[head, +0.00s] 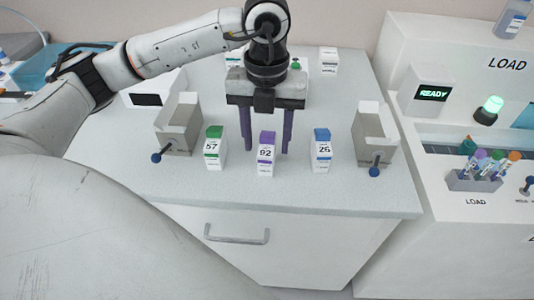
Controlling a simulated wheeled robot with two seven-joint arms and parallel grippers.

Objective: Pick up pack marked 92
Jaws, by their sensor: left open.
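The pack marked 92 (266,154) is a small white box with a purple top. It stands upright near the front middle of the counter. My left gripper (267,148) points down just behind it. Its two purple fingers are apart, one on each side of the pack in the picture. The gripper looks open, and I cannot tell whether a finger touches the pack. My right gripper is not in view.
A green-topped pack marked 57 (214,152) stands to the left, and a blue-topped pack marked 26 (321,155) to the right. A LOAD machine (465,100) with a tube rack (474,181) stands at right.

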